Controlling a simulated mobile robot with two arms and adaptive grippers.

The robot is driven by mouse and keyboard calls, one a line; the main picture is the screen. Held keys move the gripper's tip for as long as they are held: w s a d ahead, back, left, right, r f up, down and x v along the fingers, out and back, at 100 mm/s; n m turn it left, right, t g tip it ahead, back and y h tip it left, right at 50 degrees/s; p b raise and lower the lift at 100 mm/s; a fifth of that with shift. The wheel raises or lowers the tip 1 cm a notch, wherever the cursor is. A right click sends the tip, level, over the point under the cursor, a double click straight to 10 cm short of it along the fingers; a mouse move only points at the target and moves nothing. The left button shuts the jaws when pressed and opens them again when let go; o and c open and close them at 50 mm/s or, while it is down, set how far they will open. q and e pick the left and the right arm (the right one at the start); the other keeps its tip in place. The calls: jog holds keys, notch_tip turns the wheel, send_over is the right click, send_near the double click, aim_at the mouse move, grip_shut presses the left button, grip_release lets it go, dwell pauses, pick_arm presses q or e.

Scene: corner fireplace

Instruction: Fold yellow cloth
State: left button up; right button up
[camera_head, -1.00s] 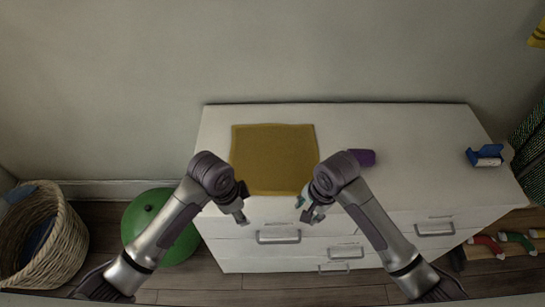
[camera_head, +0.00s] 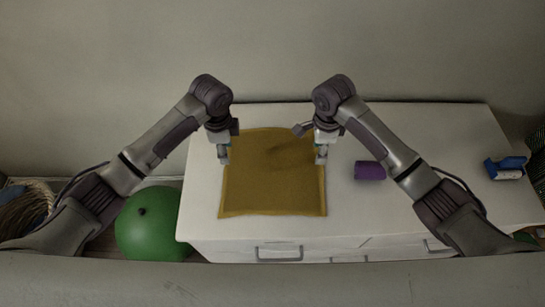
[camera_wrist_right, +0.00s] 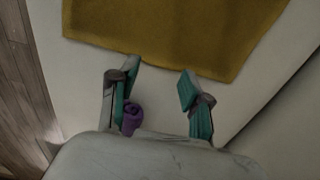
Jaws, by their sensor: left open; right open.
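The yellow cloth (camera_head: 272,185) lies spread flat on the white dresser top, roughly square, with slight darker creases near its far part. It also shows in the right wrist view (camera_wrist_right: 175,30). My left gripper (camera_head: 223,158) is open and empty over the cloth's left edge. My right gripper (camera_head: 320,158) is open and empty over the cloth's right edge. In the right wrist view its teal-padded fingers (camera_wrist_right: 155,85) stand apart, with the cloth's edge just beyond the tips. I cannot tell whether either gripper touches the cloth.
The white dresser (camera_head: 345,215) has a purple cylinder (camera_head: 370,170) right of the cloth and a blue-and-white item (camera_head: 505,168) at the far right. A green ball (camera_head: 150,225) and a wicker basket (camera_head: 35,200) stand on the floor to the left. The wall is behind.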

aim_at(230, 170)
pick_arm(q)
jog(key=f, duration=0.7)
jog(key=shift+s+f, duration=0.15)
jog(key=shift+s, duration=0.1)
pick_arm(e)
jog(key=f, duration=0.7)
jog(key=shift+s+f, duration=0.1)
jog(key=shift+s, duration=0.15)
jog(key=shift+f, duration=0.1)
pick_arm(q)
jog(key=shift+s, duration=0.1)
pick_arm(e)
jog(key=shift+s, duration=0.1)
pick_arm(q)
jog(key=shift+f+b, duration=0.3)
jog(key=shift+f, duration=0.05)
pick_arm(e)
jog(key=shift+f, duration=0.25)
pick_arm(q)
jog(key=shift+r, duration=0.1)
jog(key=shift+c, duration=1.2)
pick_arm(e)
jog(key=shift+c, duration=1.2)
pick_arm(q)
grip_shut()
pick_arm(e)
grip_shut()
pick_arm(q)
jog(key=shift+s, duration=0.1)
